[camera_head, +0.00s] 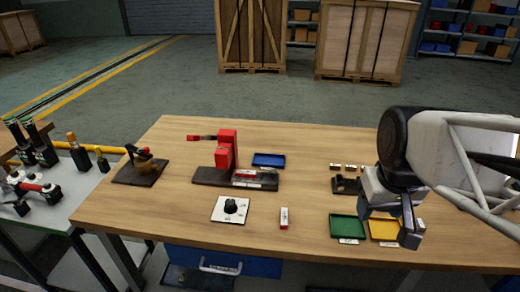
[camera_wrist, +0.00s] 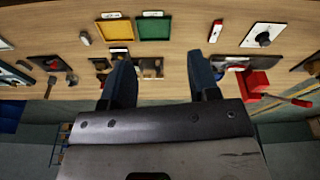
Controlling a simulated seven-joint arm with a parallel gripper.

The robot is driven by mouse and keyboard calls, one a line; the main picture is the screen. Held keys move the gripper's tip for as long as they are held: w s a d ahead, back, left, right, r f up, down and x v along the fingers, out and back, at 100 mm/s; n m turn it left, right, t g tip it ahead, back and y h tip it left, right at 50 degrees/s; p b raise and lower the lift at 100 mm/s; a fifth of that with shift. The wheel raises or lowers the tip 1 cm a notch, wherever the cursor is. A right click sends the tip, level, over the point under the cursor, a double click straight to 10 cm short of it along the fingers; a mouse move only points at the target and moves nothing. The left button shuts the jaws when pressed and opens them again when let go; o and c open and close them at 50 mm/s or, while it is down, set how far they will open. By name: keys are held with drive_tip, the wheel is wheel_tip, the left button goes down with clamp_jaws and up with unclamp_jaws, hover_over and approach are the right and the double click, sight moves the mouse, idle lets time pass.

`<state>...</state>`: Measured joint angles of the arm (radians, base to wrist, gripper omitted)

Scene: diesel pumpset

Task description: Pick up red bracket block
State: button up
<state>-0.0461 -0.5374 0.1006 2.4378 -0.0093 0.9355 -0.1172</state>
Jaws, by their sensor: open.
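A red block (camera_head: 227,148) stands upright on a long dark base (camera_head: 210,177) left of the table's middle, with a red handle (camera_head: 201,138) reaching out to its left. In the wrist view the red block (camera_wrist: 256,84) is at the right, beyond the right finger. A small red and white block (camera_head: 284,217) lies alone near the front of the table; it also shows in the wrist view (camera_wrist: 215,31). I cannot tell for sure which is the bracket block. My gripper (camera_wrist: 160,62) is open and empty, above the right side of the table, well apart from both.
A green tray (camera_head: 347,227) and a yellow tray (camera_head: 384,229) lie below my gripper. A blue tray (camera_head: 268,160) lies behind the dark base. A white plate with a black knob (camera_head: 231,208) is at front centre. A dark fixture (camera_head: 140,170) is at the left edge.

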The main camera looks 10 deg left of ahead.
drive_tip(key=w+a+n, duration=0.5)
drive_tip(key=w+a, duration=0.1)
drive_tip(key=w, duration=0.6)
drive_tip(key=n+g, duration=0.2)
drive_tip(key=n, duration=0.9)
approach(245, 172)
drive_tip(key=shift+s+d+f, duration=0.15)
drive_tip(key=shift+d+f, duration=0.2)
drive_tip(key=shift+d, duration=0.2)
drive_tip(key=shift+w+a+f, duration=0.2)
drive_tip(key=shift+a+f, duration=0.15)
drive_tip(key=shift+a, duration=0.15)
drive_tip(key=shift+f, duration=1.25)
